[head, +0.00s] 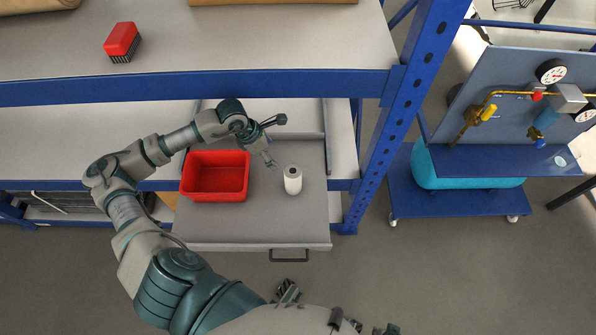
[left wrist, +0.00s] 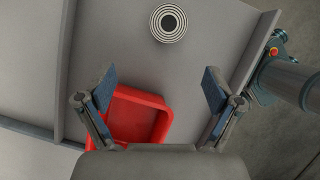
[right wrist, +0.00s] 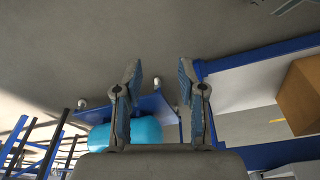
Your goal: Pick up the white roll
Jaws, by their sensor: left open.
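The white roll (head: 293,180) stands upright in the open grey drawer (head: 255,225), to the right of a red bin. In the left wrist view the roll (left wrist: 168,23) shows from above as pale and dark rings, beyond my fingertips near the top edge. My left gripper (head: 277,141) is open and empty, above the drawer and just behind the roll, apart from it. Its spread fingers (left wrist: 160,82) also show in the left wrist view. My right gripper (right wrist: 159,82) is open and empty in the right wrist view, away from the roll.
The red bin (head: 215,192) sits in the drawer beside the roll, below my left wrist. A blue shelf beam (head: 200,85) and blue upright (head: 400,110) stand close by. A red brush (head: 122,40) lies on the upper shelf. A blue gauge cart (head: 455,205) stands at right.

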